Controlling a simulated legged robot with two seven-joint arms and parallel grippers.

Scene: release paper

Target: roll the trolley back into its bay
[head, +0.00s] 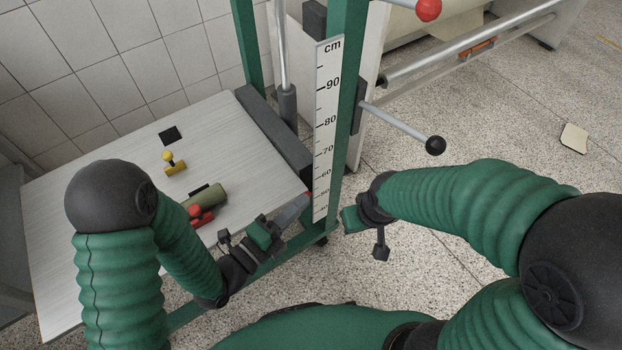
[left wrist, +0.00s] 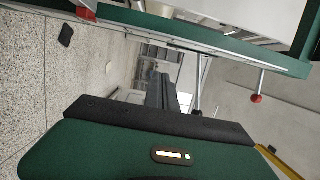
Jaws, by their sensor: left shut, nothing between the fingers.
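A green-framed stand (head: 340,120) with a cm scale rises at the centre of the head view. A dark castor shows at its foot, so it may be the trolley; I cannot tell for sure. No bay is clearly recognisable. My left gripper (head: 272,232) is low beside the stand's lower rail, left of the scale. In the left wrist view its dark fingers (left wrist: 162,92) are together, with nothing between them. My right gripper (head: 365,225) hangs just right of the stand's foot, over the floor; its finger opening is not clear.
A pale worktop (head: 100,180) on the left carries a yellow-knobbed stamp (head: 174,163), a green roll and red pieces. A black-knobbed lever (head: 400,125) and a red knob (head: 428,9) stick out right of the stand. Speckled floor at right is mostly clear, with a pale scrap (head: 574,138).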

